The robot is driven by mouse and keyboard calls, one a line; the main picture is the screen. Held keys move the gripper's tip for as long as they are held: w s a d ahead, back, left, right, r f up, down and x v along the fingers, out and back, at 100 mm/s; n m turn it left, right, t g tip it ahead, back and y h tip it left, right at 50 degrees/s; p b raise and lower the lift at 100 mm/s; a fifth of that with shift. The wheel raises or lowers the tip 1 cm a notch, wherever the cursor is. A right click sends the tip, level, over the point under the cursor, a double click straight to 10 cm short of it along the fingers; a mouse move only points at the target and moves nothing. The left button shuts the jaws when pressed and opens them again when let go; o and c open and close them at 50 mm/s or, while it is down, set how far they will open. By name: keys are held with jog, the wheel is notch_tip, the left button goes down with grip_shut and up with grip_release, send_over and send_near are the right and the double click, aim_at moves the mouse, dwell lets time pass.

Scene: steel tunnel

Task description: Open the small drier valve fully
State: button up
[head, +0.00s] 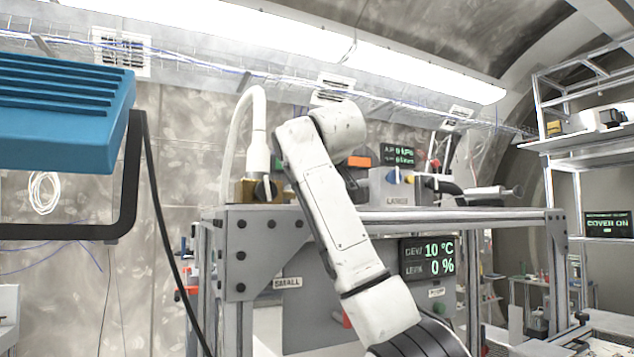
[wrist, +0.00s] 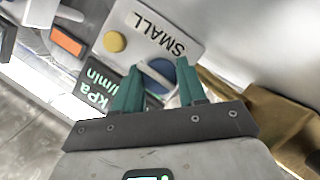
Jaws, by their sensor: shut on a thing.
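The small drier valve (wrist: 158,76) shows in the wrist view as a round blue knob with a pale grey bar across it. It sits beside a pale plate marked SMALL (wrist: 158,32). My gripper (wrist: 158,65) has its two teal fingers on either side of the knob and is shut on it. The fingers hide parts of the knob's rim, and how far the valve is turned I cannot tell. In the head view my white arm hides the gripper and this valve.
A brass-coloured block (wrist: 275,112) is at the right. In the head view a metal frame (head: 450,218) surrounds the bench, with a white hose (head: 240,125) behind my arm.

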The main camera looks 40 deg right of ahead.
jog(key=shift+n+h, duration=0.3)
jog(key=shift+n, duration=0.1)
dwell(0.3)
jog(key=o, duration=0.8)
jog(key=shift+a, duration=0.1)
jog(key=b+v, duration=0.4)
jog(key=v, duration=0.5)
jog(key=shift+s+a, duration=0.15)
jog(key=shift+s+a+r, duration=0.2)
jog(key=shift+s+a, duration=0.15)
jog(key=shift+s, duration=0.2)
jog(key=shift+o, duration=0.3)
